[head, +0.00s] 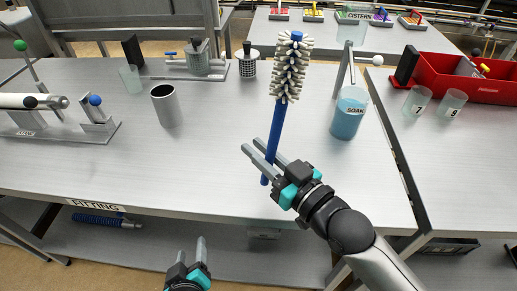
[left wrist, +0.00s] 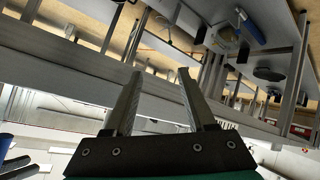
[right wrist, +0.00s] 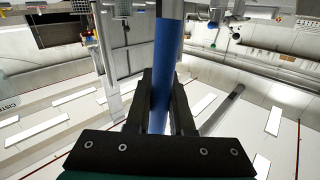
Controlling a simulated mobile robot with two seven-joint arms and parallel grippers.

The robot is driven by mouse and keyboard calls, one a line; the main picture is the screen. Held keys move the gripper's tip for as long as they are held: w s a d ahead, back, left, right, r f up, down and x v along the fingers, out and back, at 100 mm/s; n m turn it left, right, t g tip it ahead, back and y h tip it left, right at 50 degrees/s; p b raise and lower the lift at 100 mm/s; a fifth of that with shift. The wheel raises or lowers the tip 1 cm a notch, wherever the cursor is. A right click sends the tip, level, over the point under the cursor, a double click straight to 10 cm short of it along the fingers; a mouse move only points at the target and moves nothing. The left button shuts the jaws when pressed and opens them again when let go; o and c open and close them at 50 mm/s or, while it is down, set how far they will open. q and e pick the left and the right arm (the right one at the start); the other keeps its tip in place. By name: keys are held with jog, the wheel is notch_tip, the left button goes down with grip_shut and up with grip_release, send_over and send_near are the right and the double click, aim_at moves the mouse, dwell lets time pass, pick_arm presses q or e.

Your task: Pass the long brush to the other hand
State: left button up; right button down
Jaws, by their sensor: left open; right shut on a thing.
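The long brush has a blue handle (head: 275,138) and a white bristled head (head: 291,66). It is held nearly upright above the table, bristles at the top, leaning slightly right in the head view. My right gripper (head: 262,157) is shut on the lower part of the handle, with a short end of the handle showing below the fingers. The blue handle (right wrist: 166,70) also stands between the fingers in the right wrist view. My left gripper (head: 199,248) is open and empty, low in front of the table's front edge, apart from the brush. Its spread fingers show in the left wrist view (left wrist: 155,100).
The grey table (head: 215,180) is clear in its middle front. A soak jar (head: 348,113) with blue liquid stands right of the brush, a metal cup (head: 166,105) to the left. A red crate (head: 470,78) and two glasses (head: 418,100) are at right. A shelf (head: 200,237) runs below.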

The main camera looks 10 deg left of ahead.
pick_arm(q)
jog(key=s+d+f+m+g+h, duration=0.1)
jog(key=s+f+m+g+h, duration=0.3)
jog(key=f, duration=1)
jog(key=s+d+f+m+g, duration=0.25)
jog(key=s+f+m, duration=0.35)
jog(key=s+f, duration=0.5)
jog(key=s+a+f+m+g, duration=0.2)
jog(key=s+f, duration=0.4)
jog(key=f, duration=0.1)
jog(key=shift+s+a+f+m+g+h, duration=0.15)
jog(key=shift+f+m+g+h, duration=0.15)
jog(key=shift+f+g, duration=0.1)
